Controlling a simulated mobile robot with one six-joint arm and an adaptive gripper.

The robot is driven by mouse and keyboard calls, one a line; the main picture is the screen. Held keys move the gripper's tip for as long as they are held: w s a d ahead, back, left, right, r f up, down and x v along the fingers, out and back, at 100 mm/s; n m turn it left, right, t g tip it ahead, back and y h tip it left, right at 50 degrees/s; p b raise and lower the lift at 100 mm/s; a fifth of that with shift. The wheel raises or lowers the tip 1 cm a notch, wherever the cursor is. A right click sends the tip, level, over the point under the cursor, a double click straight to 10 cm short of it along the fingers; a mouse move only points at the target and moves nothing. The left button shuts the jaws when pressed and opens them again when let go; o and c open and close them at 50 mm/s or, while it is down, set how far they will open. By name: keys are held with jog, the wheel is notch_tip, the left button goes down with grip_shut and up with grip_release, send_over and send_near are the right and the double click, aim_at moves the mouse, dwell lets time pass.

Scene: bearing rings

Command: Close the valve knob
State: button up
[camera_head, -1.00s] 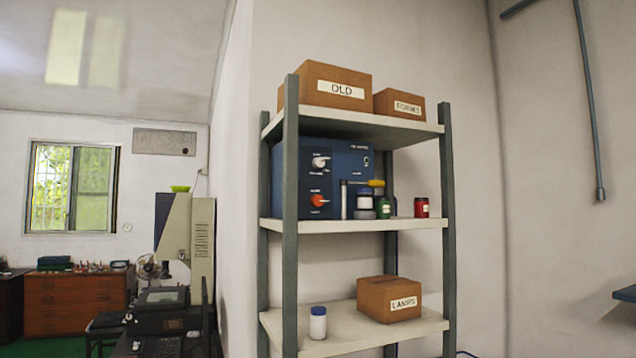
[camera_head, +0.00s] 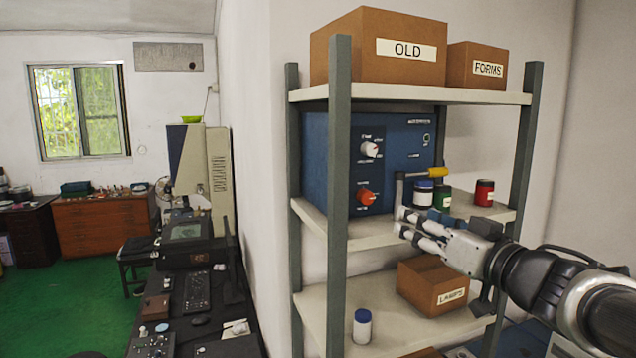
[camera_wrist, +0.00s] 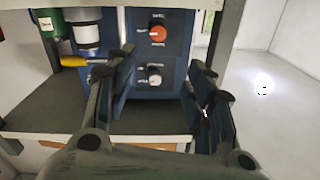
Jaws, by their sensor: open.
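A blue panel box (camera_head: 322,165) stands on the middle shelf. It has a white knob (camera_head: 370,149) above a red knob (camera_head: 366,197); the labels are too small to read, so I cannot tell which is the valve. My gripper (camera_head: 404,223) is open and empty, in front of the shelf, to the right of and below the red knob, apart from it. The wrist view is upside down relative to the head view. There the red knob (camera_wrist: 157,34) and the white knob (camera_wrist: 154,78) both appear between the fingers of my gripper (camera_wrist: 160,80).
A yellow handle (camera_head: 437,172) on a grey rod is close above my gripper. A shelf post (camera_head: 340,230) is at left. Boxes (camera_head: 433,284) sit on the bottom and top shelves.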

aim_at(369, 198)
jog(key=x, duration=1.7)
jog(key=shift+w+f+p, duration=0.2)
jog(key=shift+w+p, duration=0.15)
jog(key=shift+p, duration=0.05)
jog(key=c, duration=1.1)
jog(key=shift+o, duration=0.2)
